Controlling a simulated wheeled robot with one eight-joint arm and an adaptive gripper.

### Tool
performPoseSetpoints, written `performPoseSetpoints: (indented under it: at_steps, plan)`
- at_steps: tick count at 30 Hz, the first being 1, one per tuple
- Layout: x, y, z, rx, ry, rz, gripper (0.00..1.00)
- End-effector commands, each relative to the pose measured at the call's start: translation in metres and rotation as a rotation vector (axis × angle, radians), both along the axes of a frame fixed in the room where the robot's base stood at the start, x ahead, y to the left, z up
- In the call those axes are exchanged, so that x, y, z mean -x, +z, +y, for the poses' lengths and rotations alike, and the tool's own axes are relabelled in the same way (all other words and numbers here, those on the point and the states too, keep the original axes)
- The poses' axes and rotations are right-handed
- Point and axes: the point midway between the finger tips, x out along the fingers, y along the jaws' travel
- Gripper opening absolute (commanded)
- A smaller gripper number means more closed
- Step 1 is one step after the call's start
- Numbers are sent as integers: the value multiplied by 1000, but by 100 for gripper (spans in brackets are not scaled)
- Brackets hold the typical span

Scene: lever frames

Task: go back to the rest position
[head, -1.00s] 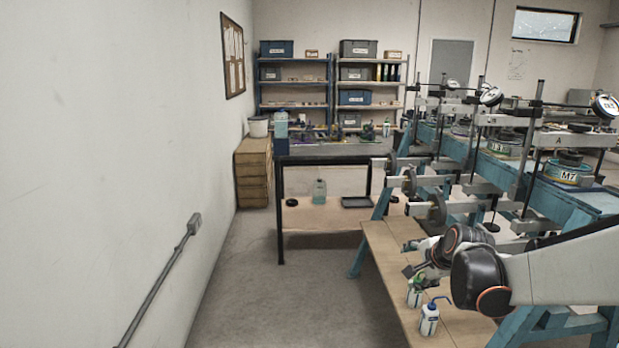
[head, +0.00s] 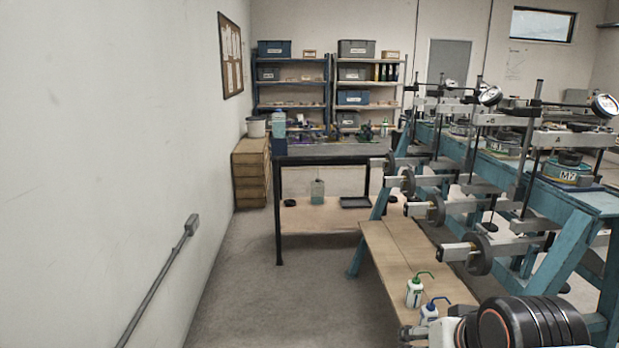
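My arm (head: 530,325) shows at the bottom right, folded low near the frame edge. A small dark end part of my gripper (head: 408,334) shows at the bottom edge, beside the blue-topped wash bottle. The rest of the gripper is cut off or hidden, so its fingers cannot be read. A white wash bottle with a green top (head: 414,293) stands upright on the low wooden board (head: 405,250). A white wash bottle with a blue top (head: 429,312) stands just in front of it, its lower part hidden by my arm.
A row of lever frames on a blue stand (head: 560,215) fills the right side, with weighted arms reaching out over the board. A dark-topped table (head: 330,150) stands ahead. The wall (head: 110,170) with a conduit is on the left. The floor (head: 290,300) between is clear.

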Motion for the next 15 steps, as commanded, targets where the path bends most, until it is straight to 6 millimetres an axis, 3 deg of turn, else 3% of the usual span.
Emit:
performPoseSetpoints:
  at_steps: [6,15]
  plan:
    - [36,-13,2,105,124,15,66]
    - [34,47,2,103,122,14,66]
